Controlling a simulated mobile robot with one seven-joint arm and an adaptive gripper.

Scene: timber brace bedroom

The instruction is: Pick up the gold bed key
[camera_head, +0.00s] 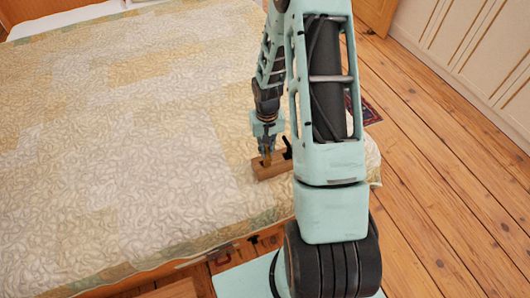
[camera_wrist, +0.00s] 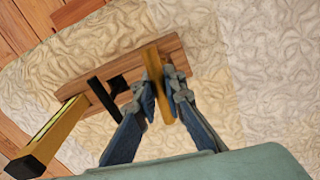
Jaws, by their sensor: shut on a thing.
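The gold bed key (camera_wrist: 153,64) is an upright gold bar between my fingertips in the wrist view. My gripper (camera_wrist: 162,92) is shut on it, one finger on each side. The key is at one end of a wooden block (camera_wrist: 136,77), and its lower end meets or overlaps the block; I cannot tell whether it still sits in it. In the head view my gripper (camera_head: 267,153) points down at the block (camera_head: 270,170), which lies on the bed near its right edge. My arm hides part of this area.
A black piece (camera_wrist: 104,98) and a gold bar with a black end (camera_wrist: 48,138) stand at the block beside my gripper. The quilted bed (camera_head: 120,150) has wide free room to the left. Wooden floor (camera_head: 440,180) and pale cabinets (camera_head: 480,45) lie to the right.

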